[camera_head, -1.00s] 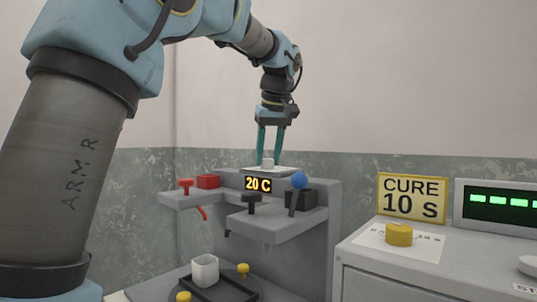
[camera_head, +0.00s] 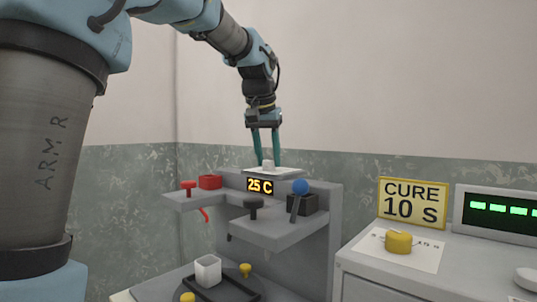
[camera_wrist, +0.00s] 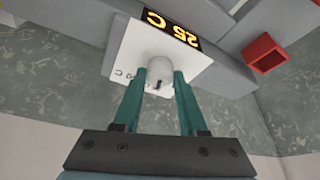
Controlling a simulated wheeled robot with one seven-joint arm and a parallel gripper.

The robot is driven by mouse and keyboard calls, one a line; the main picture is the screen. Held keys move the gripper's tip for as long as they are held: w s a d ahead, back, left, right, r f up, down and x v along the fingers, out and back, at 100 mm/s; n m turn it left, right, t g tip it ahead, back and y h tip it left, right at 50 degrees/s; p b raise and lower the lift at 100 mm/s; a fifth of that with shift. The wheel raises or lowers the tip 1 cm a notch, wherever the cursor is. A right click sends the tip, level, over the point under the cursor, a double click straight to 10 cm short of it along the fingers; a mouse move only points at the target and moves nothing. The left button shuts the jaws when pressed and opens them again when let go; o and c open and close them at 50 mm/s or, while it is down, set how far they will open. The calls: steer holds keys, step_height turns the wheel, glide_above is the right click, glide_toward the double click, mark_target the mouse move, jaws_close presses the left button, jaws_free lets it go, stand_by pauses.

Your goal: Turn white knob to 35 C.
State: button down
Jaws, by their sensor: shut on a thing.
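The white knob (camera_head: 267,164) sits on a white plate (camera_head: 285,172) on top of the grey machine. The display (camera_head: 260,186) below it reads 25 C. My gripper (camera_head: 267,162) points down from above, its teal fingers on either side of the knob, shut on it. In the wrist view the knob (camera_wrist: 160,70) sits between the fingertips (camera_wrist: 160,76), with a dark mark on its face. The display (camera_wrist: 172,27) appears upside down there. Part of the plate's printed scale is hidden by the fingers.
A red block (camera_head: 209,182), a red knob (camera_head: 188,187), a black knob (camera_head: 254,206) and a blue-ball lever (camera_head: 300,188) are on the machine. A white cup (camera_head: 208,270) stands below. A yellow knob (camera_head: 398,242) and a CURE 10 S sign (camera_head: 412,205) are at right.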

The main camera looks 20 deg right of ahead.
steer(key=shift+r, duration=0.1)
stand_by(0.3)
steer(key=shift+c, duration=2.2)
jaws_free()
steer(key=v, duration=1)
steer(key=shift+a+r+p, duration=0.15)
steer(key=shift+r+p, duration=0.15)
steer(key=shift+s, duration=0.1)
